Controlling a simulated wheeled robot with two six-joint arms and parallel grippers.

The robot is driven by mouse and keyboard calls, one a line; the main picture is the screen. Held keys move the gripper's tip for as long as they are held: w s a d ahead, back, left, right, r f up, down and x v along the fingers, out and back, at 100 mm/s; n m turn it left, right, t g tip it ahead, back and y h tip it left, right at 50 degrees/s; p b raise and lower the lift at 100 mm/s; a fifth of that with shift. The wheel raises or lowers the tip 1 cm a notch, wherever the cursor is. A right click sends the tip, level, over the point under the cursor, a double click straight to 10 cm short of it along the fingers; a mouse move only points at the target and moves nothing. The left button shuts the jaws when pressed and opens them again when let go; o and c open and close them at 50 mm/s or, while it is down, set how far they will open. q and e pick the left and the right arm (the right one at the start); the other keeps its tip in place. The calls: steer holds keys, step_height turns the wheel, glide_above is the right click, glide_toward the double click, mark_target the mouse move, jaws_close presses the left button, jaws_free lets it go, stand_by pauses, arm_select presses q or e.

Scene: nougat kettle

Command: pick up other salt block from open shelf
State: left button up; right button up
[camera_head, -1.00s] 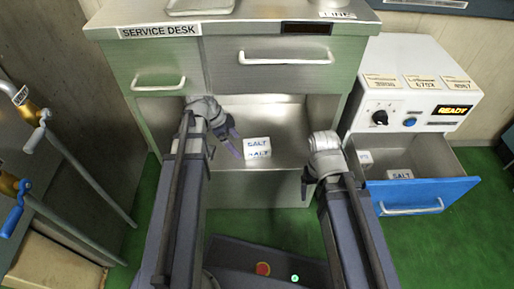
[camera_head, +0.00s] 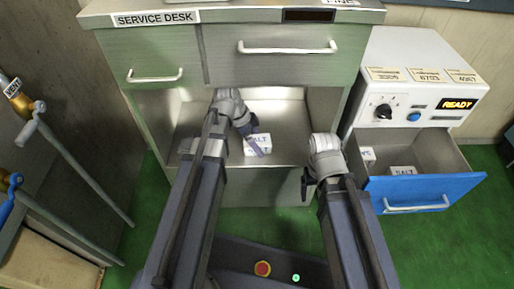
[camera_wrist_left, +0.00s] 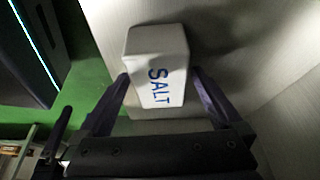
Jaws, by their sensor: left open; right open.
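A white salt block (camera_head: 262,149) with blue SALT lettering sits on the open shelf (camera_head: 285,118) under the service desk. In the left wrist view the salt block (camera_wrist_left: 160,62) lies between the two spread fingers. My left gripper (camera_head: 254,140) is open and reaches into the shelf, one finger crossing in front of the block. In the left wrist view my left gripper (camera_wrist_left: 160,95) has a finger on each side of the block; contact cannot be told. My right gripper (camera_head: 305,186) is open and empty near the shelf's front edge.
A blue-fronted drawer (camera_head: 425,190) stands open at the right, with another SALT block (camera_head: 403,171) and a second white block (camera_head: 368,155) inside. Pipes with valve handles (camera_head: 38,112) stand at the left.

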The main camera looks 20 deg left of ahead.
arm_select(q)
steer(key=shift+f, duration=0.3)
stand_by(0.5)
jaws_close()
stand_by(1.0)
